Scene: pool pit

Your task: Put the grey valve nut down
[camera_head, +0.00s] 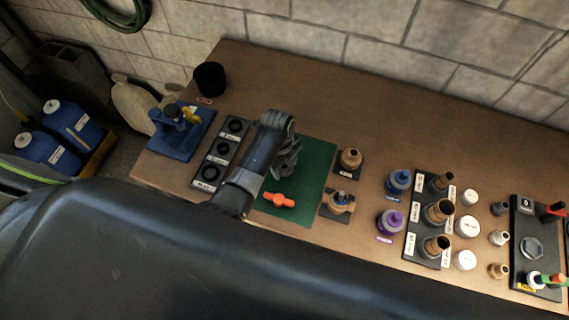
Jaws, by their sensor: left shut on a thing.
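My left gripper (285,163) is over the back left part of the green mat (313,172). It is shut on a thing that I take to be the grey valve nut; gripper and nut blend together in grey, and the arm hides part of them. I cannot tell whether the nut touches the mat. An orange handle-like part (278,200) lies on the front of the mat, apart from the gripper. My right gripper is not in view.
Left of the mat are a black tray of rings (208,177) and a blue stand (173,145). Right of it are brass fittings (350,159), purple and blue parts, a black rack (411,243) and a black board (520,203). The table's back is mostly clear.

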